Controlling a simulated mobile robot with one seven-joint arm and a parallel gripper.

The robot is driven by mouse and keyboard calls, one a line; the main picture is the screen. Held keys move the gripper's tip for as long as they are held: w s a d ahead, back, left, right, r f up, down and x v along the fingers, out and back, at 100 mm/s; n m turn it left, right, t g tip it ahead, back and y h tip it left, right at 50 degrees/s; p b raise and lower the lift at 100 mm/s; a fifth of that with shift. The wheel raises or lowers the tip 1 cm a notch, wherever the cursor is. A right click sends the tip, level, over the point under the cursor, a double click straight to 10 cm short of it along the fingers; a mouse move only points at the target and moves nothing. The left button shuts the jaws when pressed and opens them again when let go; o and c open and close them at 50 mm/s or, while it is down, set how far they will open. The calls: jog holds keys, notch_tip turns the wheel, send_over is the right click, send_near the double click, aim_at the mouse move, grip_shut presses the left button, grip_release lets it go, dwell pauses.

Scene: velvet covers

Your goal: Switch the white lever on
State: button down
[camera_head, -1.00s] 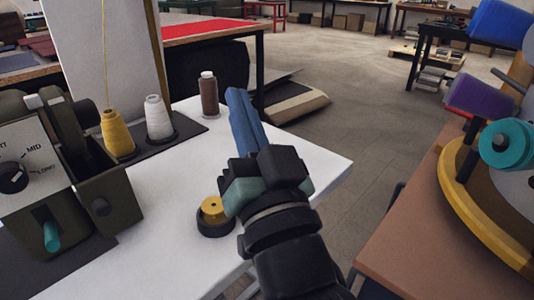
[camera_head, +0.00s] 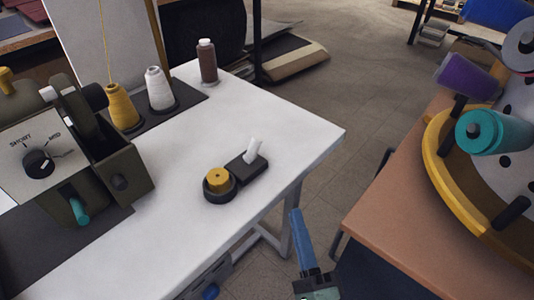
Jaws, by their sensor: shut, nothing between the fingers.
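The white lever (camera_head: 253,148) stands up from a small black switch base (camera_head: 247,168) on the white table. It leans a little toward the right. A yellow knob on a black round base (camera_head: 218,181) sits just left of it. My gripper (camera_head: 296,214) is low in the picture, off the table's right edge, with its blue fingers shut together and pointing up. It is empty and well apart from the lever, below and to the right of it.
A dark green machine (camera_head: 60,150) with a dial stands at the table's left. Yellow (camera_head: 122,108), white (camera_head: 159,90) and brown (camera_head: 207,61) thread spools stand at the back. A brown table (camera_head: 400,200) with a spool stand is at right. The white tabletop (camera_head: 290,125) around the switch is mostly clear.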

dwell(0.3)
jog(key=p, duration=0.1)
send_near(254, 148)
jog(key=w+d, duration=0.4)
jog(key=w+a, duration=0.1)
jog(key=w+a+r, duration=0.1)
jog(key=shift+w+a+r+p, duration=0.1)
jog(key=shift+a+r+p, duration=0.15)
jog(key=shift+r+p, duration=0.1)
jog(key=shift+w+a+r, duration=0.1)
jog(key=shift+w+a, duration=0.15)
jog(key=shift+a, duration=0.15)
jog(key=shift+r+p, duration=0.15)
jog(key=shift+p, duration=0.15)
jog(key=shift+r+p, duration=0.15)
jog(key=shift+p, duration=0.55)
